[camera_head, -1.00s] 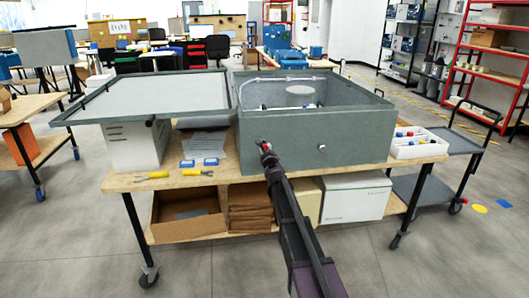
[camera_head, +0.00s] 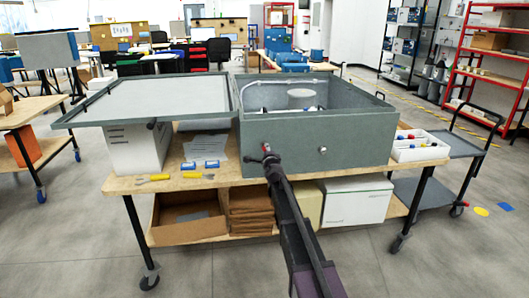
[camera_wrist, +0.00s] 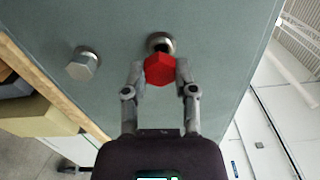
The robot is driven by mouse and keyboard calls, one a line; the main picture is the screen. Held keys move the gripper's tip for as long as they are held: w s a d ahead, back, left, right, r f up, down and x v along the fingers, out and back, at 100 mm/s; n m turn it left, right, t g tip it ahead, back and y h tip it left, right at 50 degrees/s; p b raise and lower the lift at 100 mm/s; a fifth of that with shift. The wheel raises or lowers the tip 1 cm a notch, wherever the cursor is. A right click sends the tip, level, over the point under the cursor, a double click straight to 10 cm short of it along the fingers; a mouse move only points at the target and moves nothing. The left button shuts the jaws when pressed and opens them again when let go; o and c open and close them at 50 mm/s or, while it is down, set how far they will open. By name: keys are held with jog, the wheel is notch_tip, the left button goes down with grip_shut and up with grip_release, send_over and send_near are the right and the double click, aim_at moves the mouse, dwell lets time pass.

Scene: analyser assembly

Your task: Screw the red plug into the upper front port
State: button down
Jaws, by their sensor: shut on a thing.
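The grey analyser box (camera_head: 350,148) stands on the workbench, its front panel facing me. My gripper (camera_wrist: 160,72) is shut on the red plug (camera_wrist: 161,69), a hexagonal head between the two fingertips. Behind the plug is a port (camera_wrist: 160,41) with a metal ring and a dark opening; the plug covers its lower edge in the wrist view. I cannot tell whether the plug touches the port. A silver hexagonal fitting (camera_wrist: 83,65) sits on the same panel to the left. In the head view my gripper (camera_head: 268,154) is at the panel's left part.
The box top is open, with its lid (camera_head: 160,97) out to the left. A white tray (camera_head: 418,152) with coloured parts lies right of the box. Yellow-handled pliers (camera_head: 153,178) and blue-and-white packs (camera_head: 202,165) lie on the wooden bench top (camera_head: 120,185) at left.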

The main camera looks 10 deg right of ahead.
jog(key=shift+w+n, duration=0.1)
jog(key=shift+n, duration=0.5)
jog(key=shift+w, duration=0.75)
dwell(2.5)
